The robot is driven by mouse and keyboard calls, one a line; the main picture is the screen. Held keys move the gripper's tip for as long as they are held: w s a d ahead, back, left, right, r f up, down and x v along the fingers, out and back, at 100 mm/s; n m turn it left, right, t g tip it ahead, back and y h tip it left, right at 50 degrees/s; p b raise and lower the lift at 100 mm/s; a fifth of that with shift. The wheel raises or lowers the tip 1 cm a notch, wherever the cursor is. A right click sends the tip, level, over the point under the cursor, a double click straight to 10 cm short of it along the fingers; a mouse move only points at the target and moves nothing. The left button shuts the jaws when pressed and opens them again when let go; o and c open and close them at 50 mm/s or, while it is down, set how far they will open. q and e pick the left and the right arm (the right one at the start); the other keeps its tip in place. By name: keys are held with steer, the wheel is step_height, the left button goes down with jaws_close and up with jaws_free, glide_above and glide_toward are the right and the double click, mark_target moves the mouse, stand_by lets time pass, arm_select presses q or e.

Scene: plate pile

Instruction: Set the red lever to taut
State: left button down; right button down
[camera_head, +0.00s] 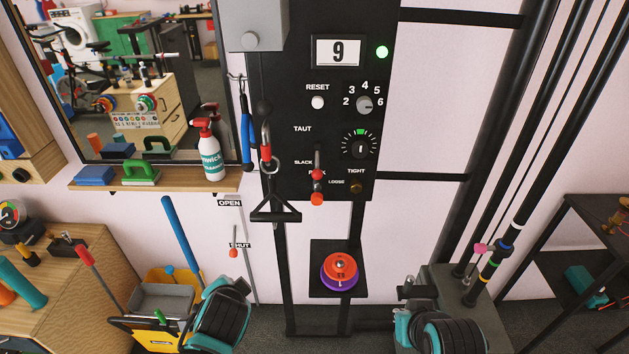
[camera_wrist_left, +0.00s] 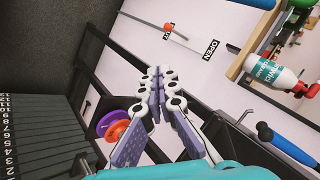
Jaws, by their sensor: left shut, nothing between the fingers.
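The red lever (camera_head: 317,187) is on the black panel, below the TAUT mark and beside SLACK and PARK. It shows a red ball and a lower orange-red knob; I cannot tell its exact setting. The lever is not clear in the left wrist view. My left arm ends low in the head view, below and left of the panel, apart from the lever. In the left wrist view my left gripper (camera_wrist_left: 157,82) is shut and empty, its fingertips together. My right arm is at the lower right of the head view; its fingers are not clear.
A black triangular handle (camera_head: 275,208) hangs left of the lever. A red-knobbed slider (camera_head: 233,252) runs between OPEN and SHUT. Orange and purple discs (camera_head: 340,268) sit below the panel. A shelf (camera_head: 200,183) holds a spray bottle (camera_head: 208,150). A yellow bucket (camera_head: 150,328) stands lower left.

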arm_select(q)
steer(key=w+d+r+m+t+y+p, duration=0.2)
steer(key=w+d+r+m+t, duration=0.15)
steer(key=w+m, duration=0.5)
steer(key=m+t+h+p, duration=0.3)
steer(key=m+t, duration=0.5)
steer(key=m, duration=1.3)
glide_toward(314, 195)
step_height(314, 195, up, 3)
steer(key=shift+d+r, duration=0.1)
steer(key=w, duration=0.3)
steer(key=w+r, duration=0.1)
steer(key=w, duration=0.2)
steer(key=w+a, duration=0.1)
steer(key=w, duration=0.2)
steer(key=shift+w+r, duration=0.15)
steer(key=shift+w, duration=0.25)
